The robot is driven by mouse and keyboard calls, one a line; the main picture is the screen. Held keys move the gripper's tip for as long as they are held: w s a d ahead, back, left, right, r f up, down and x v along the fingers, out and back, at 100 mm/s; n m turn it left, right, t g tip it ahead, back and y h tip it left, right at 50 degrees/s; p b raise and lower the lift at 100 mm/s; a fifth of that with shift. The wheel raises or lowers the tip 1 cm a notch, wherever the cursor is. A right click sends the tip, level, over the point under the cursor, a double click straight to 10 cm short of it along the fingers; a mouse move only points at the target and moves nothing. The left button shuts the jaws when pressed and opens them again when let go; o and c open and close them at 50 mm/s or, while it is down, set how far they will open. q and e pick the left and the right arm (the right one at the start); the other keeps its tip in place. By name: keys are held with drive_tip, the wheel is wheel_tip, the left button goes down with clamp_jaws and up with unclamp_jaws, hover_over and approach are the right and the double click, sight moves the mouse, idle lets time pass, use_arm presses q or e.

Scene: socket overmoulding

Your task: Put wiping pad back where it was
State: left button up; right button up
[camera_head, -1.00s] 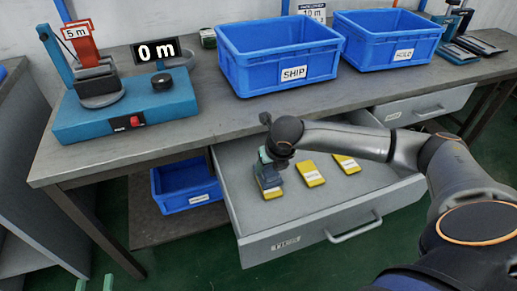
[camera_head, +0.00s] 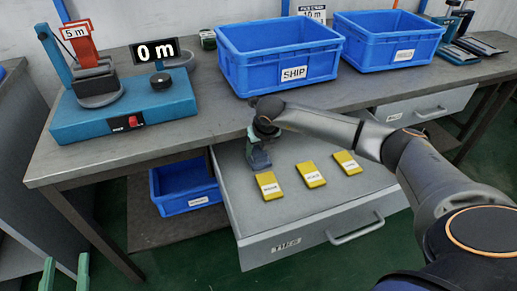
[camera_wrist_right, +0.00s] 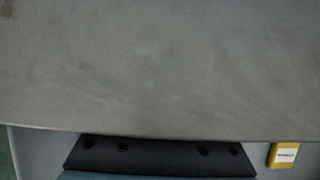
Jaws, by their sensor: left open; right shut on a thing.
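My right gripper (camera_head: 256,142) is shut on a dark slate-blue block, which I take to be the wiping pad (camera_head: 260,160). It hangs at the back left of the open drawer (camera_head: 340,218), behind the yellow packs. I cannot tell whether it touches the drawer floor. In the right wrist view a dark piece with several holes (camera_wrist_right: 160,153) fills the bottom edge, with a teal strip below it. My left gripper (camera_head: 66,278) shows only its two green fingers at the bottom left, apart and empty.
Three labelled yellow packs (camera_head: 311,174) lie in a row in the drawer; one (camera_wrist_right: 285,155) shows in the right wrist view. Above is the grey bench (camera_head: 215,125) with its front edge close to my right gripper. Blue bins, one marked SHIP (camera_head: 293,73), stand on it.

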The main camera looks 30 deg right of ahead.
sight(258, 149)
use_arm(q)
drive_tip(key=shift+r, duration=0.25)
use_arm(e)
drive_tip(key=shift+f, duration=0.1)
use_arm(q)
drive_tip(key=shift+s, duration=0.1)
use_arm(e)
drive_tip(key=o, duration=1.3)
use_arm(q)
drive_tip(key=shift+r, duration=0.1)
use_arm(e)
drive_tip(key=p+v, duration=0.1)
drive_tip(key=v, duration=0.3)
drive_tip(key=shift+w, duration=0.1)
use_arm(q)
wheel_tip(258, 149, down, 15)
drive_tip(key=s+n+g+y+p, duration=0.1)
drive_tip(key=s+n+g+y, duration=0.1)
drive_tip(key=g, duration=0.3)
drive_tip(key=shift+s+a+r+g, duration=0.2)
drive_tip(key=shift+s+g, duration=0.15)
drive_tip(key=shift+g, duration=0.05)
use_arm(e)
drive_tip(key=d+v, duration=0.1)
drive_tip(key=v, duration=0.7)
drive_tip(key=shift+a, duration=0.45)
